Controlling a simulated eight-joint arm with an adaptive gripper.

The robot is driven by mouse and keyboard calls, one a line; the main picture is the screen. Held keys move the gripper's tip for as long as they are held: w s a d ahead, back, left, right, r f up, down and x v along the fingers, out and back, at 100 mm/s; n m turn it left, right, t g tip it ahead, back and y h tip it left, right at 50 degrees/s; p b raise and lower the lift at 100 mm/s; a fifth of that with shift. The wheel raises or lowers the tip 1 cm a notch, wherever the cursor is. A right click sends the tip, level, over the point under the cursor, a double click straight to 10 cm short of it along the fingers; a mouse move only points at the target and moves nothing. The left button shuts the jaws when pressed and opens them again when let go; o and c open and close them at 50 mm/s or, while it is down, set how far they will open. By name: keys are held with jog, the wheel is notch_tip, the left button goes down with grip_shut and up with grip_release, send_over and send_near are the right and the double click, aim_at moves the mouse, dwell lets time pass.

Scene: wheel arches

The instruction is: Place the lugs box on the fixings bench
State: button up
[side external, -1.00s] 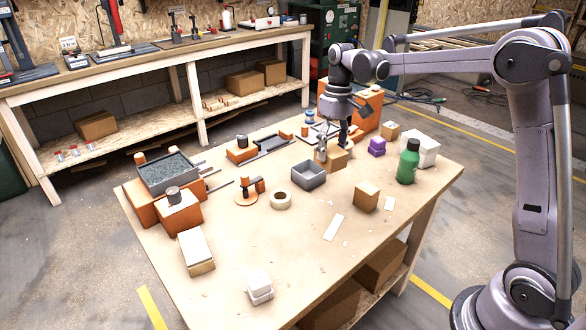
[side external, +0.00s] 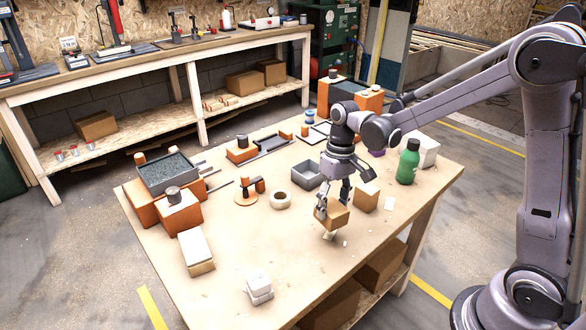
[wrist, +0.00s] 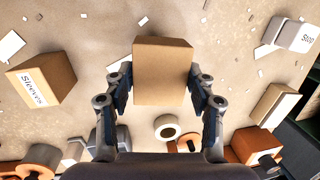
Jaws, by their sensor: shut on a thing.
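My gripper (side external: 334,199) is shut on a brown cardboard box (side external: 331,216) and holds it above the wooden bench top (side external: 300,262). In the wrist view the box (wrist: 162,72) sits between the two fingers; no lettering shows on it, so I cannot read whether it is the lugs box. A similar box (side external: 367,199) stands on the bench just to its right; in the wrist view that box (wrist: 42,80) carries a "Sleeves" label. I cannot tell from any sign which bench is the fixings bench.
A grey open bin (side external: 307,176) and tape roll (side external: 281,200) lie behind the held box. A green bottle (side external: 408,162) stands at right. White boxes (side external: 258,287) stand at the front. A long workbench (side external: 150,66) runs along the back wall. The front middle of the bench top is mostly clear.

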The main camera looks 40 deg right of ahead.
aim_at(338, 209)
jog(key=shift+s+f+n, duration=0.4)
jog(key=shift+s+f, duration=0.55)
jog(key=shift+f, duration=0.3)
jog(key=w+d+r+n, duration=0.2)
jog(key=w+d, duration=0.2)
jog(key=d, duration=0.4)
jog(key=w+d+r+n, duration=0.2)
jog(key=w+d, duration=0.2)
jog(key=d, duration=0.4)
jog(key=w+d+r+n+h, duration=0.1)
jog(key=w+d, duration=0.3)
jog(key=d, duration=0.4)
jog(key=shift+w+r+n+g, duration=0.15)
jog(key=shift+r+n+g, duration=0.3)
jog(key=shift+r, duration=0.3)
jog(key=shift+d+f, duration=0.1)
notch_tip(338, 209, down, 10)
jog(key=shift+r, duration=0.25)
jog(key=o, duration=1.6)
jog(key=shift+o, duration=0.2)
jog(key=shift+f, duration=0.1)
